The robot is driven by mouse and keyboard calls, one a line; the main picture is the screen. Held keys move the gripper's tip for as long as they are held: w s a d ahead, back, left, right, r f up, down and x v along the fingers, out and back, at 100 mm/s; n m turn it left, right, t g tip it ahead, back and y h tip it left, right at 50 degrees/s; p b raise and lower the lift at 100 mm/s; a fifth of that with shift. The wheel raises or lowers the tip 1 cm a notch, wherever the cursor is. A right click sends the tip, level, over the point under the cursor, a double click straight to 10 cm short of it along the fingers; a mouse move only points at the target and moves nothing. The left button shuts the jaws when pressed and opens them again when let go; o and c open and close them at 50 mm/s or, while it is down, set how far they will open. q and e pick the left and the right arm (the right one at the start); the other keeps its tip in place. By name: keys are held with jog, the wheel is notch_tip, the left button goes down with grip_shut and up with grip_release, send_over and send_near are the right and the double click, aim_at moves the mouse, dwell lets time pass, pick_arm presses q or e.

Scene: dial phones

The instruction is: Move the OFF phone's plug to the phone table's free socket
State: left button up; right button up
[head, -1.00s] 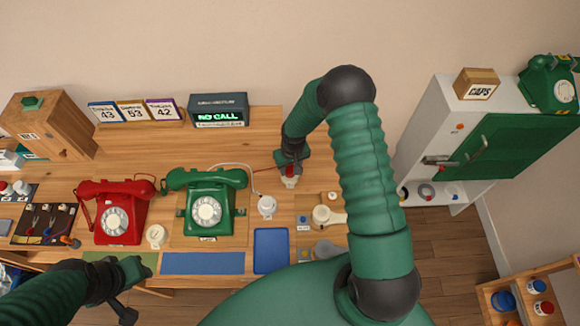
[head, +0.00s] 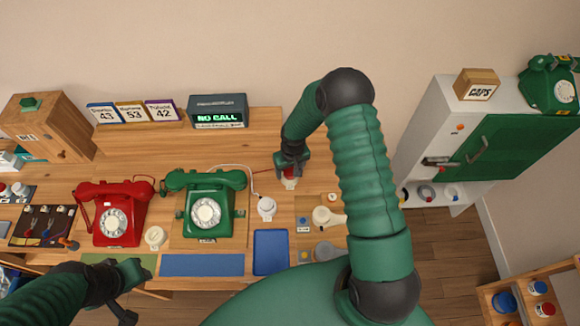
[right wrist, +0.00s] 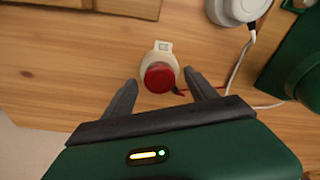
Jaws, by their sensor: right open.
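A red plug (right wrist: 159,78) sits on a cream socket base (right wrist: 162,48) at the table's right part; its red cord runs left in the head view. My right gripper (right wrist: 161,84) is open, with one finger on each side of the plug and gaps showing. It also shows in the head view (head: 291,168). A red dial phone (head: 118,214) and a green dial phone (head: 208,207) stand on the table. A white round fitting (head: 266,207) with a white cord stands right of the green phone. My left gripper (head: 131,287) is low at left, its jaws unclear.
A "NO CALL" display (head: 218,112) and number cards (head: 131,112) stand at the back. A white cabinet (head: 438,120) with another green phone (head: 552,88) stands right.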

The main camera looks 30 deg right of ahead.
notch_tip(320, 180, up, 16)
jog(key=s, duration=0.2)
jog(key=shift+a+r+b, duration=0.2)
jog(key=shift+r+b, duration=0.05)
jog(key=shift+b, duration=0.2)
